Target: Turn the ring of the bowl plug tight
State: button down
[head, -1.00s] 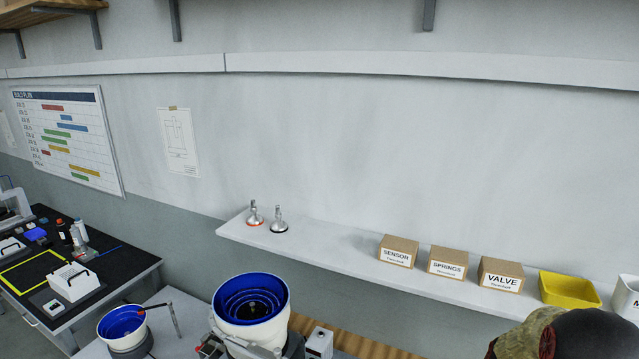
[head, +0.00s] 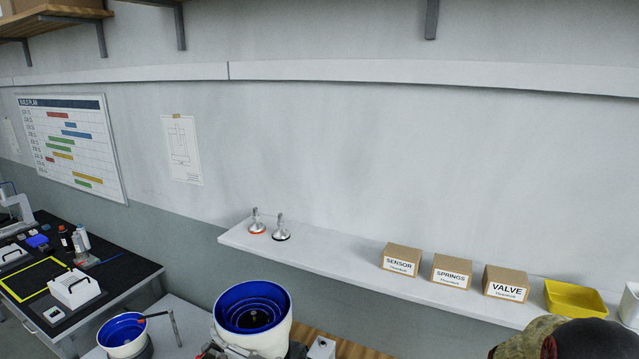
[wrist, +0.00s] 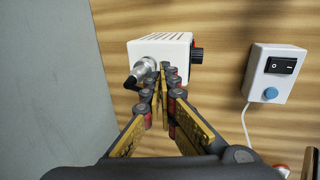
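The bowl plug (wrist: 149,71) is a silver round connector with a ring and a dark bent cable end. It sits at the front left of a small white control box (wrist: 176,44) in the wrist view. My gripper (wrist: 166,70) is in front of that box, its fingertips drawn close together just right of the plug. No part of the plug shows between the fingers. The left finger overlaps its lower right edge, and I cannot tell whether they touch. My gripper is not in the head view. Blue-lined feeder bowls (head: 252,306) (head: 122,334) stand at the bottom of the head view.
A black knob (wrist: 197,55) is on the box's right side. A white switch box (wrist: 275,74) with a rocker and blue button stands to the right, its cable hanging down. A grey surface (wrist: 45,80) borders the left. A wall shelf (head: 330,262) carries boxes and a yellow bin (head: 574,298).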

jog(key=shift+s+a, duration=0.25)
notch_tip(320, 180, up, 6)
jog(key=p, duration=0.3)
jog(key=shift+d, duration=0.1)
dwell(0.3)
jog(key=shift+s+d+f+b, duration=0.15)
jog(key=shift+d+f+b, duration=0.2)
jog(key=shift+f+b, duration=0.85)
jog(key=shift+s+d+f+b, duration=0.1)
jog(key=shift+d+f+b, duration=0.3)
jog(key=shift+f+b, duration=0.85)
jog(key=shift+s+d+f+b, duration=0.15)
jog(key=shift+d+f+b, duration=0.35)
jog(key=shift+b, duration=1.3)
jog(key=shift+a+f, duration=0.1)
jog(key=shift+a, duration=0.05)
jog(key=shift+w, duration=0.3)
